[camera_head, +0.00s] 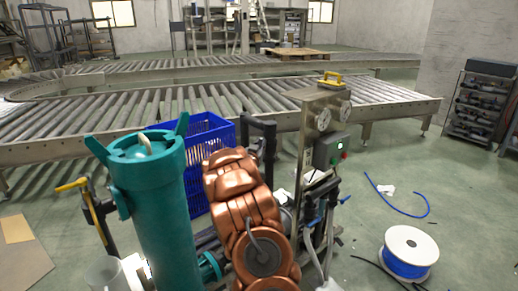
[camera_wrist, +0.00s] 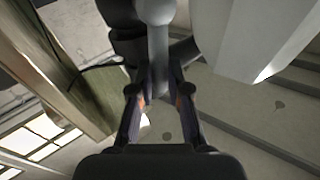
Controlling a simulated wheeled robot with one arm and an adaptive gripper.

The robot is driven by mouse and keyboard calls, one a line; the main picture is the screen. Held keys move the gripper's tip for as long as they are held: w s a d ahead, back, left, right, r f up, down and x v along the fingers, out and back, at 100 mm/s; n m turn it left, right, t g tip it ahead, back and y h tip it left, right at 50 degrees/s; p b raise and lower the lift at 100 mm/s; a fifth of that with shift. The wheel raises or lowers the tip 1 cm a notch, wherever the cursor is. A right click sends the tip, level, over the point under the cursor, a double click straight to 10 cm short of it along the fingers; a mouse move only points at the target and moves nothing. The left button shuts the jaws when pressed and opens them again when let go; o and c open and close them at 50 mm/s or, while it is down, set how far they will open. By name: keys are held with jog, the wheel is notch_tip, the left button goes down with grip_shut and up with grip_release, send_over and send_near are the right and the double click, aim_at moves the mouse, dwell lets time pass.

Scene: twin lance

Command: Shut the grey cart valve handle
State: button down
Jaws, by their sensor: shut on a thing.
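In the wrist view, a grey bar with a rounded end, which looks like the grey valve handle (camera_wrist: 158,45), stands between the fingers of my gripper (camera_wrist: 160,78). The fingers are closed in on it from both sides. Dark pipe or valve parts (camera_wrist: 128,45) lie just behind and to the left of it. In the head view, I cannot make out my gripper or the grey handle; a copper-coloured body blocks the middle of the cart. The handle's angle to its pipe cannot be told.
A teal filter housing (camera_head: 150,200) stands at the left, with a yellow valve handle (camera_head: 72,185) beside it. A blue crate (camera_head: 207,130) sits behind. A steel panel with gauges (camera_head: 322,118) rises at the right. A blue hose reel (camera_head: 408,252) lies on the floor. Roller conveyors (camera_head: 130,108) cross behind.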

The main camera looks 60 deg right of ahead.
jog(key=shift+s+a+f+m+g+h+b, duration=0.1)
jog(key=shift+s+f+m+g+h+b, duration=0.3)
jog(key=shift+m+b, duration=0.65)
jog(key=shift+s+a+f+m+h+b, duration=0.15)
jog(key=shift+s+m+h+b, duration=0.3)
jog(key=shift+m+h+b, duration=0.45)
jog(key=shift+s+a+f+m+g+h+b, duration=0.1)
jog(key=shift+s+f+m+g+h+b, duration=0.25)
jog(key=shift+m+b, duration=0.8)
jog(key=shift+s+r, duration=0.1)
jog(key=shift+r, duration=0.05)
jog(key=c, duration=1.1)
grip_release()
jog(key=shift+a, duration=0.1)
jog(key=v, duration=1.1)
jog(key=shift+s+a+f, duration=0.15)
jog(key=shift+a+f, duration=0.15)
jog(key=shift+f, duration=0.05)
